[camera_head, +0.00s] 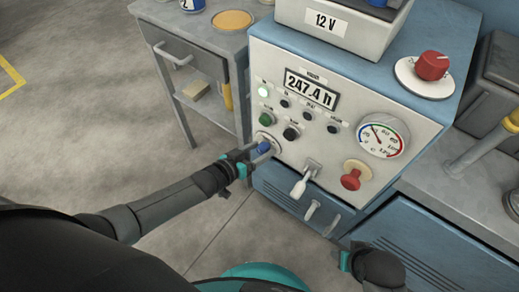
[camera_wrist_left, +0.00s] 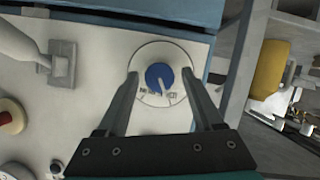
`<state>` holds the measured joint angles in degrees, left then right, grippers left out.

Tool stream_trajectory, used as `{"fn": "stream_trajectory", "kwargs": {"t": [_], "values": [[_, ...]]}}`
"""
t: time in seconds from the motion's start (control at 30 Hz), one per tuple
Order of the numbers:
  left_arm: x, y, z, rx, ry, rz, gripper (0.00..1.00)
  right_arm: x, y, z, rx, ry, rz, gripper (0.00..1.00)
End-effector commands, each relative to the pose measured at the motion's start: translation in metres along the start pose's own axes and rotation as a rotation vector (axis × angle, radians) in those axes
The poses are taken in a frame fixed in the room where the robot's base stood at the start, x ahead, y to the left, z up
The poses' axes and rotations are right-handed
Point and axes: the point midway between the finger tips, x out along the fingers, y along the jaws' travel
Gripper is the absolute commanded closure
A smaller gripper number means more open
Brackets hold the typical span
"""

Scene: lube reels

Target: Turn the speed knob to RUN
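The speed knob is a small blue knob (camera_head: 264,147) on a round white dial at the lower left of the panel front. In the left wrist view the knob (camera_wrist_left: 158,73) has a white pointer line aimed down and slightly right, between small dial marks too small to read. My left gripper (camera_head: 258,150) is at the knob. In the wrist view its two fingers (camera_wrist_left: 160,80) stand on either side of the knob, open, with a visible gap on both sides. My right gripper (camera_head: 348,262) is low at the bottom right, away from the panel; its fingers are unclear.
The panel (camera_head: 330,122) carries a display, several buttons, a gauge (camera_head: 382,136), a white lever (camera_head: 304,180) and a red knob (camera_head: 352,178) right of the blue knob. Another red knob (camera_head: 431,66) is on top. A grey cart (camera_head: 205,37) stands left; floor in front is clear.

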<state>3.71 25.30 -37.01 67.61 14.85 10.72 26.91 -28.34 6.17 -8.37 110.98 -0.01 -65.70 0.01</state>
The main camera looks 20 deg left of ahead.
Motion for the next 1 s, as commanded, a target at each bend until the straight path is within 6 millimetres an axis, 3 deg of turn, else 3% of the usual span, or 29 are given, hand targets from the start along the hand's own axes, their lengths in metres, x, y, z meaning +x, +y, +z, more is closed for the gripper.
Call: {"fn": "stream_trajectory", "kwargs": {"t": [0.07,0.57,1.0], "values": [[-0.0001,0.0001,0.0000,0.000,0.000,0.000,0.42,0.0000,-0.0001,0.0000,0.000,0.000,0.000,0.50],[-0.0003,0.0001,0.0002,0.000,0.000,0.000,0.98,0.0001,-0.0004,-0.0002,0.000,0.001,-0.001,0.50],[-0.0007,0.0013,0.0000,0.036,0.000,-0.017,1.00,0.0018,-0.0002,0.0039,0.000,-0.010,-0.001,0.50]]}}
